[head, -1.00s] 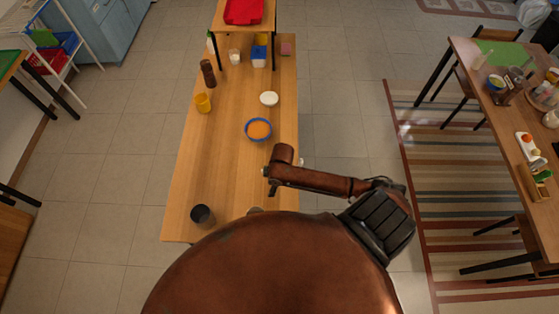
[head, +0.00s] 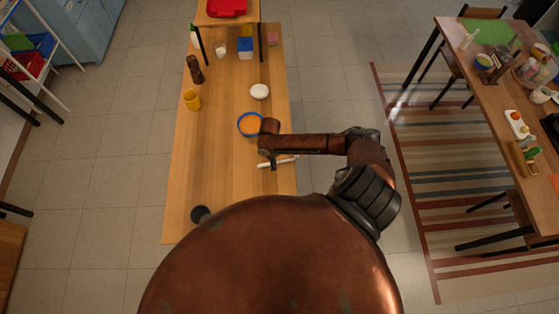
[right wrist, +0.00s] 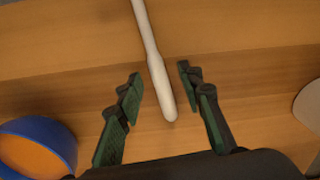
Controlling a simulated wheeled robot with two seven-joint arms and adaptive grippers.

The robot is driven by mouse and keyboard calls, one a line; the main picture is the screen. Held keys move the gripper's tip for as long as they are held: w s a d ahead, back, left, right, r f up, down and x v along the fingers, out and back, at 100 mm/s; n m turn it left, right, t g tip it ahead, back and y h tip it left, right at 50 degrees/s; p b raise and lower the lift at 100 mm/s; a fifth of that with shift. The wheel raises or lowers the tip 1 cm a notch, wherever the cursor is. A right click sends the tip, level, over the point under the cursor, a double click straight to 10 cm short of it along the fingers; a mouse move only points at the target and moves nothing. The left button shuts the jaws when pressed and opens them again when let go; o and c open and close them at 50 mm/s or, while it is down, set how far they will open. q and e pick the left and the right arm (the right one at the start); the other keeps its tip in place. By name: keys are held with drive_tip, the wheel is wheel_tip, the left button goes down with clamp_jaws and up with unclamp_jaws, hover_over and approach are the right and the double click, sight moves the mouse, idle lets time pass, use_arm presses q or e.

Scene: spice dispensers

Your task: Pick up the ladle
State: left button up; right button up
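The ladle (head: 277,162) lies on the wooden table and shows in the head view as a thin white stick near the right edge. In the right wrist view its white handle (right wrist: 157,70) runs from the top edge to a rounded end; its other end is out of that view. My right gripper (right wrist: 160,80) is open, with one green-and-black finger on each side of the handle and gaps between. In the head view the right gripper (head: 271,159) is over the ladle, small and partly hidden by the arm. My left gripper is not in view.
A blue-rimmed bowl (head: 240,119) stands just beyond the arm; its orange inside shows in the right wrist view (right wrist: 38,155). A white round object (head: 259,91), yellow cup (head: 192,100), brown shaker (head: 195,70) and dark cup (head: 200,214) stand on the table. The table's left-middle is clear.

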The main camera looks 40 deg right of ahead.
drive_tip(key=shift+f, duration=0.2)
drive_tip(key=c, duration=0.6)
drive_tip(key=shift+c, duration=1.4)
clamp_jaws()
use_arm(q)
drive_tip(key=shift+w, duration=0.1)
